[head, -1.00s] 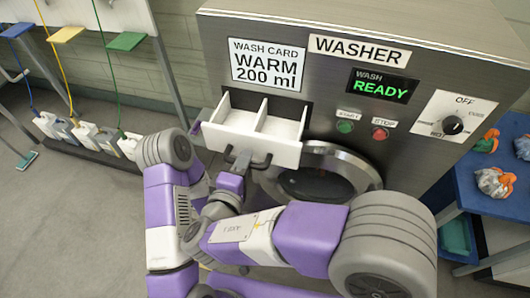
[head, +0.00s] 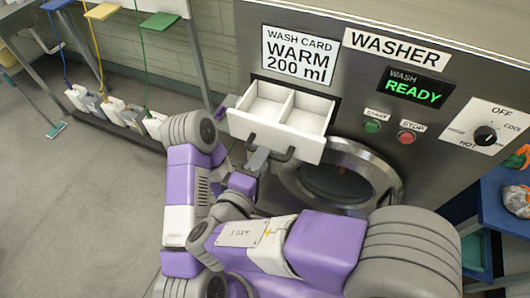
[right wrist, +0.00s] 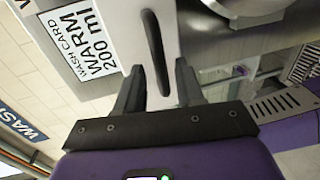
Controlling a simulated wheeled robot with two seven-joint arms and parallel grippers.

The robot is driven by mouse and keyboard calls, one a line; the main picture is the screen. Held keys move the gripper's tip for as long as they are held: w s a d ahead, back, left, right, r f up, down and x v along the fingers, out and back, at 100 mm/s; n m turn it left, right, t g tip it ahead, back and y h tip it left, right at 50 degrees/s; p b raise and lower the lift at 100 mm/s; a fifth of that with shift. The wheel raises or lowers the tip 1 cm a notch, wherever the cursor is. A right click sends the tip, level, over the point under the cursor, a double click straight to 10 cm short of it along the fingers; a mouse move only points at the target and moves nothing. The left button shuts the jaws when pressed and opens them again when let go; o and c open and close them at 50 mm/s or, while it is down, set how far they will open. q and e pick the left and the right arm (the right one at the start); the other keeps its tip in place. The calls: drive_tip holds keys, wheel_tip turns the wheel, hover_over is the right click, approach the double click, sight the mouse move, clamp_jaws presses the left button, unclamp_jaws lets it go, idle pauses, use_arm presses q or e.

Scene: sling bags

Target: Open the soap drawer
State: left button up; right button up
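The soap drawer (head: 305,112) is a white two-compartment tray. It stands pulled out of the washer front (head: 350,90), with both compartments showing empty. A dark bar handle (head: 288,155) is on its front panel, and the handle also shows in the right wrist view (right wrist: 155,52). My right gripper (head: 258,160) is at the left part of the handle in the head view. In the right wrist view my right gripper (right wrist: 158,88) has its fingers apart, one on each side of the handle, with visible gaps. I cannot make out my left gripper.
The round washer door (head: 340,180) is below the drawer. The start button (head: 372,126), stop button (head: 406,137) and dial (head: 485,136) are to its right. Several bottles (head: 115,111) stand on a low shelf at left. A blue table (head: 495,208) is at right.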

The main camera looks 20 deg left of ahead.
drive_tip(key=v, duration=0.4)
idle(0.4)
drive_tip(key=w+d+f+m+g+h, duration=0.15)
drive_tip(key=d+f+g, duration=0.25)
drive_tip(key=f, duration=0.4)
drive_tip(key=w+d+f+n+g+h, duration=0.15)
drive_tip(key=d+f+g, duration=0.25)
drive_tip(key=f, duration=0.4)
drive_tip(key=s+d+f+m+g+y, duration=0.4)
drive_tip(key=f+m, duration=0.3)
drive_tip(key=f, duration=0.4)
drive_tip(key=s+d+f+m+g+y, duration=0.2)
drive_tip(key=d+f+m+g+y, duration=0.3)
drive_tip(key=f+m, duration=0.45)
drive_tip(key=w+d+f+m+t, duration=0.1)
drive_tip(key=d+f+m, duration=0.2)
drive_tip(key=d+f, duration=0.2)
drive_tip(key=shift+w+d+f+t+h, duration=0.15)
drive_tip(key=shift+w+d+t+h, duration=0.15)
drive_tip(key=shift+d+t, duration=0.15)
